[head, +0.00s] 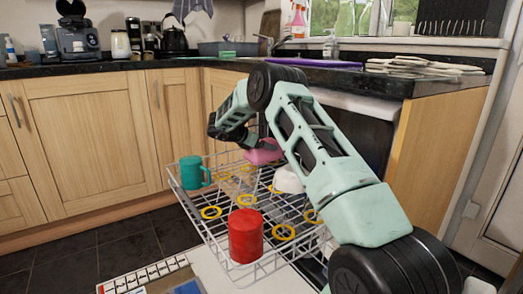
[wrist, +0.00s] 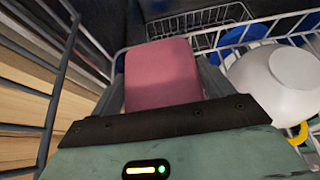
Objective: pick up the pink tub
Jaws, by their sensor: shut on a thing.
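The pink tub (head: 264,151) is at the back of the white wire dishwasher rack, partly hidden behind my arm in the head view. In the wrist view the pink tub (wrist: 163,75) fills the middle, directly in front of my gripper. My gripper (wrist: 162,100) is shut on the tub, with a jaw showing at each side of it. In the head view the fingertips are hidden by my arm. I cannot tell whether the tub is clear of the rack floor.
The wire rack (head: 213,240) also holds a teal mug (head: 194,172), a red canister (head: 245,236) and a white bowl (head: 288,180), which is close right of the tub. Yellow rings lie in it. The dark counter (head: 440,86) edge runs behind. Wooden cabinets (head: 95,145) stand left.

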